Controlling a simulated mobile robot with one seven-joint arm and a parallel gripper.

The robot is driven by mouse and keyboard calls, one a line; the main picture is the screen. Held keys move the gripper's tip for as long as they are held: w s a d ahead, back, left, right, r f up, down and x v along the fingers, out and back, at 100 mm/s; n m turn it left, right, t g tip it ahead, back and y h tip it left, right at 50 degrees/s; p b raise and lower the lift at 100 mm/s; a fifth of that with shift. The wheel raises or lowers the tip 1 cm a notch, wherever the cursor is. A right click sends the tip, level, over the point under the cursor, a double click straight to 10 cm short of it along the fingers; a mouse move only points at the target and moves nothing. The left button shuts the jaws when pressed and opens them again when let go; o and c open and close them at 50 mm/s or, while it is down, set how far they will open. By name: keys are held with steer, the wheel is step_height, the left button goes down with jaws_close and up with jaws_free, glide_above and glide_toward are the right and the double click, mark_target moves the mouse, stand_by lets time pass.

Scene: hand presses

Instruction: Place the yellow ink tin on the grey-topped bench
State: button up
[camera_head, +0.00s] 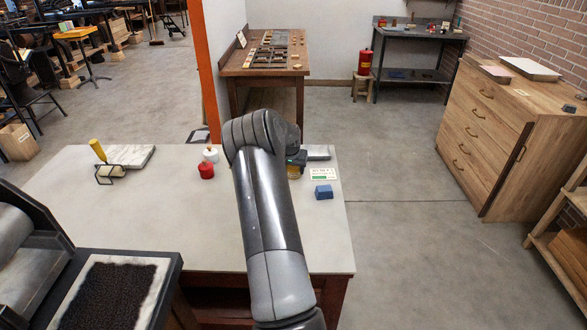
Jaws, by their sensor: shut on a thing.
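The near bench (130,215) has a broad pale-grey top and a reddish-brown wooden base. My gripper (296,164) is over its right back part, mostly hidden behind my own arm. A small bit of the yellow ink tin (294,173) shows just under the gripper, which is shut on it. The rest of the tin is hidden. I cannot tell whether the tin touches the bench top.
Left of my arm stand a red tin (206,171) and a white tin (211,155). The bench's middle left is clear.

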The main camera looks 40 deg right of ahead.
steer(key=shift+f, duration=0.1)
steer(key=o, duration=0.9)
steer(key=v, duration=1.1)
steer(key=s+a+r+n+t+y, duration=0.1)
steer(key=s+a+r+n, duration=0.1)
steer(key=a+r, duration=0.55)
steer(key=s+a+r+n+t+y, duration=0.1)
steer(key=s+a+r, duration=0.25)
steer(key=a, duration=0.75)
steer(key=s+a+r+n+y, duration=0.1)
steer(key=s+a+r+n, duration=0.1)
steer(key=a+r, duration=0.6)
steer(key=s+a+n, duration=0.2)
steer(key=s+a, duration=0.5)
steer(key=s+a+f+n, duration=0.1)
steer(key=s+a+n, duration=0.1)
steer(key=s+a, duration=0.5)
steer(key=s+a+n+t+y, duration=0.1)
steer(key=s+a+n, duration=0.1)
steer(key=s+a, duration=0.6)
steer(key=shift+s+a+f+n, duration=0.1)
steer(key=shift+s+f+n, duration=0.1)
steer(key=shift+n, duration=0.1)
